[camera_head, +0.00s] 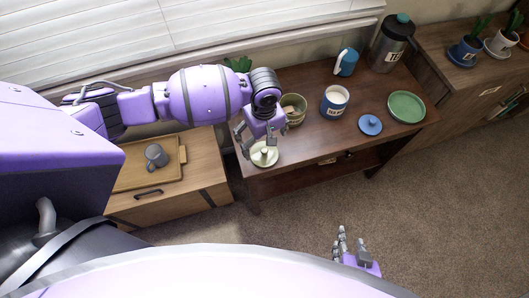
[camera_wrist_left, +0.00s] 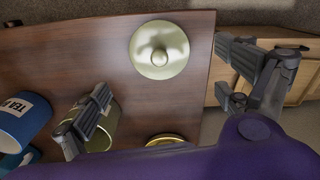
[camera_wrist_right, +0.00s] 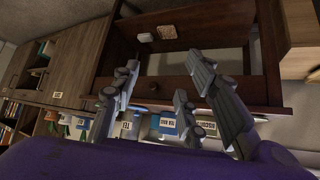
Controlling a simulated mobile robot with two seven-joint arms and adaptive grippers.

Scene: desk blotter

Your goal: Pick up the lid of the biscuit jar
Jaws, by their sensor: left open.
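The pale cream-green lid (camera_head: 264,158) with a round knob lies at the table's near-left corner. It shows whole in the left wrist view (camera_wrist_left: 159,62), flat on the wood. My left gripper (camera_head: 258,145) is open above it, and its fingers hide part of it in the head view. In the left wrist view the open fingers (camera_wrist_left: 163,67) show on either side of the lid, with nothing between them. The olive jar (camera_head: 293,110) stands behind the lid, partly hidden by my left arm. My right gripper (camera_head: 352,246) is open and empty, low in front of the table.
A low cabinet holds a tray with a grey mug (camera_head: 156,157) at left.

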